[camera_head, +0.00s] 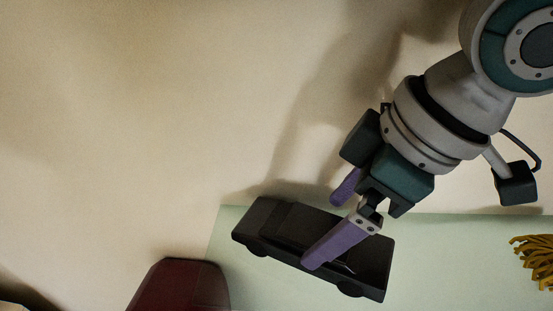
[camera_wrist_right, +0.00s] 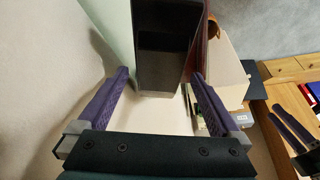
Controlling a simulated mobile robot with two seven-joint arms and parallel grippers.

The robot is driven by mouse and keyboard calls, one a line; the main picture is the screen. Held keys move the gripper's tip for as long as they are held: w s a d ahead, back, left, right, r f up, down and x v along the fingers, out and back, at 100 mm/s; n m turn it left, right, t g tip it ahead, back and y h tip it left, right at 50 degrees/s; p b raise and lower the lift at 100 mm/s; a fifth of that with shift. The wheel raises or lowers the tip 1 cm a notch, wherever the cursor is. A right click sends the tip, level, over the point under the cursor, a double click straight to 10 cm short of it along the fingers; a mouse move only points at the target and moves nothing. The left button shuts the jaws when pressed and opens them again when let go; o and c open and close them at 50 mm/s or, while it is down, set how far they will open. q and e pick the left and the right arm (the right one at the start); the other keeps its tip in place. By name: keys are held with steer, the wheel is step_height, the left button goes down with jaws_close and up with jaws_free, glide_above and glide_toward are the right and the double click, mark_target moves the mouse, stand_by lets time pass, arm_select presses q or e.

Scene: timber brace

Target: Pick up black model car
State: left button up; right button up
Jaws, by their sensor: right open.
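The black model car (camera_head: 285,222) lies on a pale green sheet, slanting across the lower middle of the head view. My right gripper (camera_head: 323,232) is open around it, with one purple finger in front of its near side and the other at its far side. In the right wrist view the car (camera_wrist_right: 163,45) shows between the two open fingers (camera_wrist_right: 160,76), with a visible gap on the left; contact on the right is unclear. What seems to be my left gripper (camera_wrist_right: 272,112) shows at the right edge there; its opening is unclear.
A dark red object (camera_head: 180,287) stands close left of the car. Yellow strands (camera_head: 535,255) lie at the right edge on the pale green sheet (camera_head: 460,255). The cream surface (camera_head: 120,120) behind is clear. A wooden cabinet (camera_wrist_right: 295,68) shows in the wrist view.

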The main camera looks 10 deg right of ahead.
mark_target(321, 230)
steer(key=x, duration=0.5)
steer(key=shift+p, duration=0.3)
steer(key=c, duration=1.5)
